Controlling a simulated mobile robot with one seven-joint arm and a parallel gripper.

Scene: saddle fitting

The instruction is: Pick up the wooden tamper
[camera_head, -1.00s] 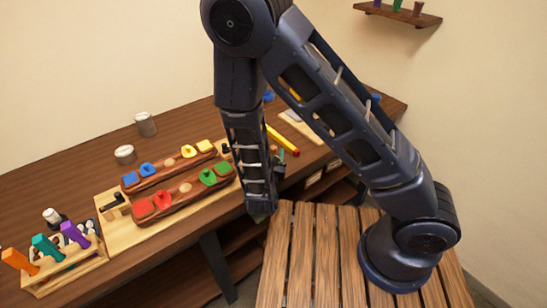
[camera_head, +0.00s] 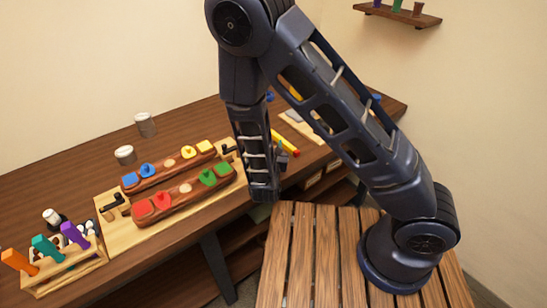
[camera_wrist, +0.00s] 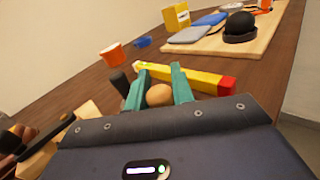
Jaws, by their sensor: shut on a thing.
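The wooden tamper (camera_wrist: 159,95) shows in the wrist view as a round, light-brown knob between two teal fingers. My gripper (camera_wrist: 158,78) is shut on it, one finger on each side. The rest of the tamper below the knob is hidden.
A yellow and red bar (camera_wrist: 190,78) lies on the bench (camera_head: 70,178) beyond my fingers. A board (camera_wrist: 205,47) with a black dome (camera_wrist: 240,25) is farther back. An orange cup (camera_wrist: 111,54) stands left. Two wooden rails with coloured blocks (camera_head: 185,193) lie left of my arm.

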